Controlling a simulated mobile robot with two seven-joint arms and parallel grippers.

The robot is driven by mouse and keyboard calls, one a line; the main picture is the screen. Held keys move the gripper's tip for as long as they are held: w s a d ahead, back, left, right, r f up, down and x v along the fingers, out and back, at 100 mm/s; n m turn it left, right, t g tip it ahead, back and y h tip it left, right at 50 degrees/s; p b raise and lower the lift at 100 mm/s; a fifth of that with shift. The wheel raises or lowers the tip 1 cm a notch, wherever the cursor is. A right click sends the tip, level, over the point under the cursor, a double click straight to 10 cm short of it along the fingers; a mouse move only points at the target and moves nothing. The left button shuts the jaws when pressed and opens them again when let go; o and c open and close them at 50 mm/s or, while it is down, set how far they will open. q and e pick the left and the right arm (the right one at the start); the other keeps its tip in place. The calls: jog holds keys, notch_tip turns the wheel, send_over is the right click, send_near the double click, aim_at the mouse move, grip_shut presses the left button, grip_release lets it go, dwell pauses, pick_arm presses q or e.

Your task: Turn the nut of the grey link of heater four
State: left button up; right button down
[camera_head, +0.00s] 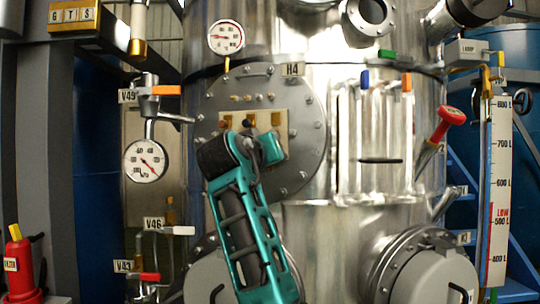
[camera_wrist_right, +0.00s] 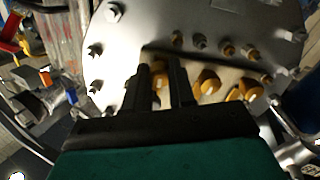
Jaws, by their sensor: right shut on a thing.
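Heater four is the round bolted steel flange (camera_head: 308,130) under the H4 label (camera_head: 292,70). A pale terminal plate (camera_head: 283,118) with brass fittings sits in its middle, partly hidden by my teal right arm. In the right wrist view, my right gripper's two dark fingers (camera_wrist_right: 161,76) reach up to this plate. They are shut on a brass nut (camera_wrist_right: 158,84), which shows partly between them. Other brass nuts (camera_wrist_right: 208,82) sit to the right of the fingers. I cannot make out the grey link. My left gripper is not in view.
A pressure gauge (camera_head: 226,37) stands above the flange, and another gauge (camera_head: 146,160) is at the left. A sight glass with vertical tubes (camera_head: 375,140) and a red-handled valve (camera_head: 451,116) are to the right. Large capped ports (camera_head: 425,272) stick out below.

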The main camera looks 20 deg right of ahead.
jog(key=shift+f, duration=0.2)
dwell(0.3)
jog(key=c, duration=0.9)
grip_release()
jog(key=shift+r, duration=0.15)
jog(key=shift+c, duration=0.2)
jog(key=b+v, duration=0.2)
jog(key=v, duration=1.1)
